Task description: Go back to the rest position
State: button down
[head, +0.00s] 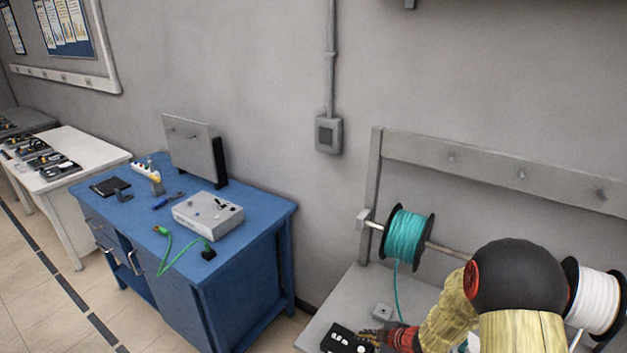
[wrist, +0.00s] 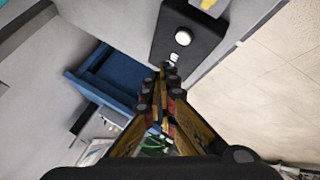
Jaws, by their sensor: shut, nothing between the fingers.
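My gripper (head: 372,338) shows at the bottom of the head view, low over the grey bench (head: 343,304) and next to a black box with white marks (head: 343,342). In the wrist view its fingers (wrist: 168,72) come together at the tips, with nothing held between them. The black box with white round parts (wrist: 186,42) lies just beyond the fingertips there. I cannot tell whether the fingers touch it. My arm covers part of the bench and the rack at the lower right.
A teal wire spool (head: 403,236) and a white spool (head: 598,300) hang on a rod beside my arm. A small grey part (head: 382,311) lies on the bench. A blue workbench (head: 240,290) with a grey control box (head: 208,214) stands left. The floor (head: 40,300) at far left is clear.

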jog(key=s+d+f+m+h, duration=0.1)
jog(key=s+d+f+m+g+h, duration=0.1)
jog(key=d, duration=0.1)
jog(key=s+d+f, duration=0.1)
jog(key=d, duration=0.1)
jog(key=shift+d+f+m+h, duration=0.15)
jog(key=shift+f+m+h, duration=0.15)
jog(key=shift+m+h, duration=0.1)
jog(key=s+d+m+h, duration=0.1)
jog(key=d, duration=0.1)
jog(key=s+d+m+g, duration=0.1)
jog(key=shift+s+d+r+h, duration=0.15)
jog(key=shift+s+d+h, duration=0.05)
jog(key=shift+d+h, duration=0.2)
jog(key=s+d+r+m+g+h+b, duration=0.2)
jog(key=s+r+m+g+h, duration=0.15)
jog(key=s+r+m, duration=0.85)
jog(key=s+a+r+t+y+b, duration=0.1)
jog(key=s+a+r, duration=0.2)
jog(key=r, duration=0.3)
jog(key=s+a+r+t+y+b, duration=0.1)
jog(key=s+a+r+b, duration=0.1)
jog(key=s+a+r, duration=0.2)
jog(key=s+a+r+n+t+y+b, duration=0.1)
jog(key=s+a+r, duration=0.3)
jog(key=r, duration=0.5)
jog(key=shift+s+a+t+b, duration=0.15)
jog(key=shift+s+t+b, duration=0.2)
jog(key=shift+t, duration=0.1)
